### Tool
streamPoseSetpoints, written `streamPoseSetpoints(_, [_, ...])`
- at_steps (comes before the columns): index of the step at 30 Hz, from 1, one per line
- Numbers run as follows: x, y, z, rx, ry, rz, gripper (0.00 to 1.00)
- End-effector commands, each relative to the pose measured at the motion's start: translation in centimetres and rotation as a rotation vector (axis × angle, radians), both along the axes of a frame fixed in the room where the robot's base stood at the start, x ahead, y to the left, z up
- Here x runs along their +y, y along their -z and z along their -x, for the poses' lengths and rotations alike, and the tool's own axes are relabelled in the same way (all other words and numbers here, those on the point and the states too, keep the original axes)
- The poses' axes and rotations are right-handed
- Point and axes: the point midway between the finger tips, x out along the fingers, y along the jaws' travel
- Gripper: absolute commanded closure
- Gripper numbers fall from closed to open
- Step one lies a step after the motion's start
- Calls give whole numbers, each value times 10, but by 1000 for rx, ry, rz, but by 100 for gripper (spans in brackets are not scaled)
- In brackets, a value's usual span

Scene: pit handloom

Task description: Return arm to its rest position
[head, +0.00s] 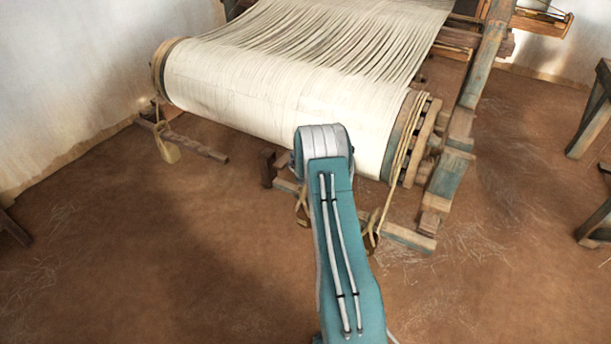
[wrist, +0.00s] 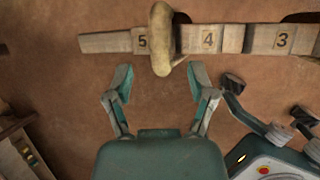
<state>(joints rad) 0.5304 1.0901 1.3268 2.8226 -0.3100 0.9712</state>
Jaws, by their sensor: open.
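My arm (head: 343,245) reaches forward in the head view, its teal link rising to a pale joint in front of the loom's cloth roll. My gripper (wrist: 163,80) shows only in the wrist view. Its two teal fingers are spread wide, with nothing held between them. A tan, rounded, elongated piece (wrist: 161,40) lies across a numbered wooden bar (wrist: 95,43) just beyond the fingertips. Its lower end shows in the gap between the fingers, apart from both. I cannot tell its height below the gripper. The head view does not show the gripper.
The loom's wide roll of pale threads (head: 270,95) stands ahead, with a wooden post (head: 485,65) at its right. A tan loop (head: 168,150) hangs at its left end. Wooden stands (head: 590,125) are at the right edge. Brown floor (head: 130,240) is open at front left.

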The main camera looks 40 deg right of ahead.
Motion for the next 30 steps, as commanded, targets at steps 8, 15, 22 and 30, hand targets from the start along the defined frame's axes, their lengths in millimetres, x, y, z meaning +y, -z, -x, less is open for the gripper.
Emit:
streamPoseSetpoints(8, [13, -41, 13, 0, 0, 0, 29])
streamPoseSetpoints(15, [16, -51, 17, 1, 0, -1, 29])
streamPoseSetpoints(22, [18, -63, 12, -9, -42, 30, 29])
streamPoseSetpoints(30, [60, -193, -23, -77, -581, 399, 29])
